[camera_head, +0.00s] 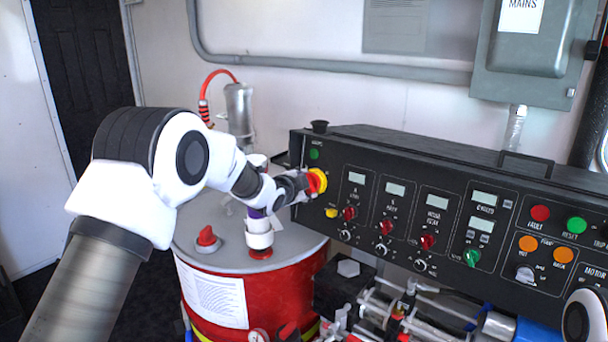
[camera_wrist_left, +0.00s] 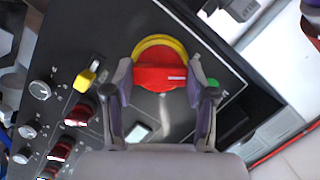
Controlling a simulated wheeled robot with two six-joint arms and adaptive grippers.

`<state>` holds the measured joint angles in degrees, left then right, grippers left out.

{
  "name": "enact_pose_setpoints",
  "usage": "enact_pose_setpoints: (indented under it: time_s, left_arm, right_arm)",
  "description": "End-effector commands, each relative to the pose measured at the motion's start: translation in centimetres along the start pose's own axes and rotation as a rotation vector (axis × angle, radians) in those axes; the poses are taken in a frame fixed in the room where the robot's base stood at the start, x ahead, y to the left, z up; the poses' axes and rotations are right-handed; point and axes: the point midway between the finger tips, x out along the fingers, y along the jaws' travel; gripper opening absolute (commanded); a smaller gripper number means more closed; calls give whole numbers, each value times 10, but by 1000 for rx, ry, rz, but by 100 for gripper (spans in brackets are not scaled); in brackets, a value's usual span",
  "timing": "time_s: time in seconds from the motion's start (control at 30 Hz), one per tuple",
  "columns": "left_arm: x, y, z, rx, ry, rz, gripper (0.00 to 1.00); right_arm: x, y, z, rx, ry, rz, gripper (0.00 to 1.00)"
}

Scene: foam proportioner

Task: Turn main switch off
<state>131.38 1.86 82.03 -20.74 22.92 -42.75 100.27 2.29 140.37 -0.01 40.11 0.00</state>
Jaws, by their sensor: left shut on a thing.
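The main switch is a red knob on a yellow ring (camera_head: 317,182) at the left end of the black control panel (camera_head: 340,160). It also shows in the left wrist view (camera_wrist_left: 160,76), where the red bar of the knob lies crosswise with a small white mark toward its right end. My left gripper (camera_head: 304,184) reaches it from the left. In the left wrist view my left gripper (camera_wrist_left: 161,84) has one finger at each end of the red bar and is shut on it. My right gripper is out of view.
A green lamp (camera_head: 314,154) and a yellow knob (camera_head: 331,212) sit close to the switch. Red knobs, displays and buttons fill the panel to the right. A red drum (camera_head: 265,297) with pipe fittings stands below my left arm. A grey mains box (camera_head: 530,50) hangs on the wall.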

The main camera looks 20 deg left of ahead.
Motion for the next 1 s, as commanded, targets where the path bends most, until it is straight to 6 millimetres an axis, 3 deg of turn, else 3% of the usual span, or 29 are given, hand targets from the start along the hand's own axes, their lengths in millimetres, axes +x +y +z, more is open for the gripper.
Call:
enact_pose_setpoints:
  time_s: [0.03, 0.3, 0.87, 0.9, 0.97, 1.0]
  left_arm:
    - [-2, -9, -6, -26, 6, 0, 21]
    - [-1, -8, -5, -145, 9, 28, 21]
    - [0, -7, -4, -181, 11, 35, 21]
    - [0, -7, -4, -181, 11, 35, 63]
    - [0, -6, -4, -181, 10, 36, 81]
    - [0, -6, -3, -181, 9, 37, 81]
  right_arm:
    - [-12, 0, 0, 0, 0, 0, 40]
    - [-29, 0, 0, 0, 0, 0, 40]
    - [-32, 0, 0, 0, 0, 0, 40]
    - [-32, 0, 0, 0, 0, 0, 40]
    - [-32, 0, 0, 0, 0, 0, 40]
    - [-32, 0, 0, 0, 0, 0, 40]
